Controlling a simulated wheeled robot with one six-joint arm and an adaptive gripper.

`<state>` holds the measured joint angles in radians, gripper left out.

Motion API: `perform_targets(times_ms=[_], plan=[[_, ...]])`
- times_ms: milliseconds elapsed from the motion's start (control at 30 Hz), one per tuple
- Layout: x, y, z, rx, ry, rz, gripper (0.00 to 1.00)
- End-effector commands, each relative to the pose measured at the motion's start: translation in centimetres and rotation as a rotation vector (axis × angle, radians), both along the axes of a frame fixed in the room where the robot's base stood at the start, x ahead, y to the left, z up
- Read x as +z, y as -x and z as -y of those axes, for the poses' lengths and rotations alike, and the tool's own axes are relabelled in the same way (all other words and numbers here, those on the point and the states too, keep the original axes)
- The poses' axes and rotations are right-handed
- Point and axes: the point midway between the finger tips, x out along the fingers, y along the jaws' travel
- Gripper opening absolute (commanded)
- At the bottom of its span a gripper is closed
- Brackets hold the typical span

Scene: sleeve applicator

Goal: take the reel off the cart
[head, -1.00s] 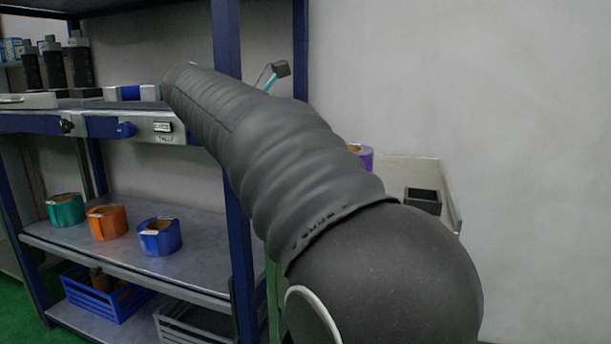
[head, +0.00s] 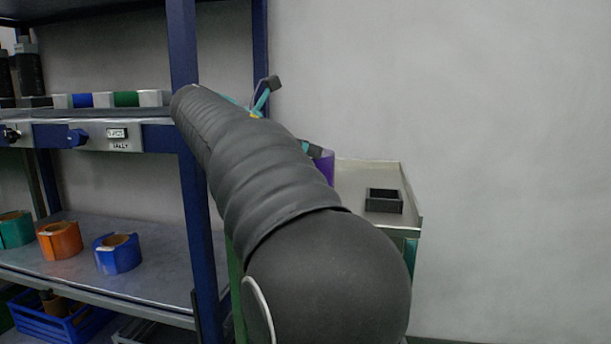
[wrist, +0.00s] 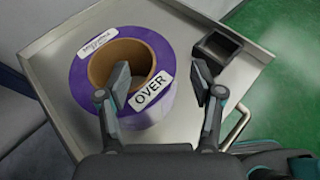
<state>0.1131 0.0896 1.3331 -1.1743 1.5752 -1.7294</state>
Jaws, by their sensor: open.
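A purple reel (wrist: 82,72) with a brown cardboard core and a white "OVER" label lies flat on the metal cart (wrist: 60,40) in the wrist view. In the head view only a purple sliver of the reel (head: 325,168) shows past my arm, at the left of the cart (head: 385,165). My gripper (wrist: 162,76) is open. In the picture one finger overlaps the reel's core opening and the other lies just right of the reel's outer edge. I cannot tell how far above the reel the fingertips are.
A small black open box (wrist: 217,46) sits on the cart right of the reel; it also shows in the head view (head: 384,200). Blue-framed shelving (head: 185,120) stands left, with green, orange and blue reels (head: 117,253) on its lower shelf. Green floor (wrist: 285,60) lies beyond the cart.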

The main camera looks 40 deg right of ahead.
Motion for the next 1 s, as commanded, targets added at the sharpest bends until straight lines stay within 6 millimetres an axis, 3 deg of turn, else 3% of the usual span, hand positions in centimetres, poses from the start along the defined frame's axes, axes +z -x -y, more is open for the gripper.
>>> perform_targets(times_ms=[300,567,667,833,867,1000], plan=[[-2.2,-0.1,3.7,-0.003,0.0,0.001,0.66],[-2.3,-0.1,4.1,0.001,0.0,0.001,0.66],[-2.3,-0.1,4.1,0.001,0.0,0.001,0.46],[-2.3,-0.1,4.1,0.001,0.0,0.001,0.04],[-2.3,-0.1,4.1,0.001,0.0,0.001,0.0],[-2.0,-0.1,4.1,0.001,0.003,0.006,0.0]])
